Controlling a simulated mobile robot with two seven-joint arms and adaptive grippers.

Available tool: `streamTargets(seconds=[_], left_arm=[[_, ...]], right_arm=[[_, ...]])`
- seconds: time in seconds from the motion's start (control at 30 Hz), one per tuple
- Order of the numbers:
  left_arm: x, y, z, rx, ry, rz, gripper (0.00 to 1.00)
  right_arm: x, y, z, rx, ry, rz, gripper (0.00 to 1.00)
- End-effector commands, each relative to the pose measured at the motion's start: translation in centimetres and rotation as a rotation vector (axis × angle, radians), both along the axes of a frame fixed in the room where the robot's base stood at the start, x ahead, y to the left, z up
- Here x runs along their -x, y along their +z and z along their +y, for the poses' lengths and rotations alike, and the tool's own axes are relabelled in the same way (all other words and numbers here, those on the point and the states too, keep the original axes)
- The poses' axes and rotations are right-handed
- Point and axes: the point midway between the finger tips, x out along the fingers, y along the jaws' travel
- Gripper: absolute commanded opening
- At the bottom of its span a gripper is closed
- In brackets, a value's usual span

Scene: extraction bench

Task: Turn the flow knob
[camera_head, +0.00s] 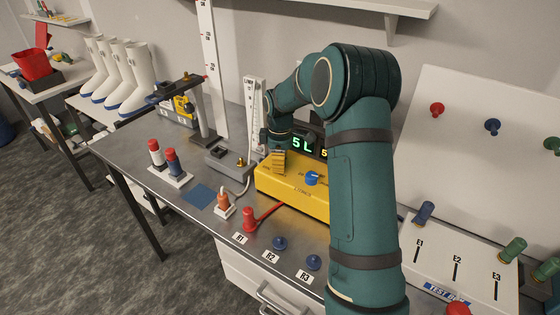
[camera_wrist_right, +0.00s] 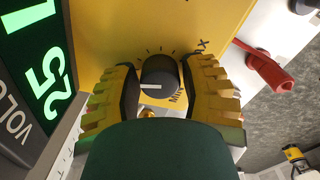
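The flow knob (camera_wrist_right: 160,78) is a round black dial with a white pointer line on the face of the yellow unit (camera_head: 283,187), with tick marks and MIN and MAX lettering around it. In the right wrist view its pointer points left. My right gripper (camera_wrist_right: 160,88) has one yellow finger on each side of the knob, and the pads appear to touch its sides. In the head view the right gripper (camera_head: 278,160) reaches down to the unit's top left part and hides this knob. My left gripper is not in view.
A blue knob (camera_head: 312,178) is on the yellow unit, beside my right arm. A green-lit display (camera_head: 304,144) stands behind. A red lever (camera_head: 262,217), an orange plug (camera_head: 223,202) and blue knobs (camera_head: 280,243) lie in front. A white gauge (camera_head: 255,110) stands behind the gripper.

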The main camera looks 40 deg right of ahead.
Motion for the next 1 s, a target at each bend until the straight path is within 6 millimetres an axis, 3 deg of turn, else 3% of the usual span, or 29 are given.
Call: streamTargets(seconds=[0.03, 0.1, 0.57, 1.0], left_arm=[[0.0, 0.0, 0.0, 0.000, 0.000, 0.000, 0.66], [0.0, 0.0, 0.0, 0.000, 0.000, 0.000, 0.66], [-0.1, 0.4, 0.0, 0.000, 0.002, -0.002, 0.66], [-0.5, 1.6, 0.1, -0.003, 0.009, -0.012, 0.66]], right_arm=[[0.0, 0.0, 0.0, 0.000, 0.000, 0.000, 0.21], [0.0, 0.0, 0.0, 0.000, 0.000, 0.000, 0.00], [0.0, 0.0, 0.0, 0.000, -0.082, 0.003, 0.00], [0.1, 0.1, 0.1, 0.001, -0.450, 0.004, 0.00]])
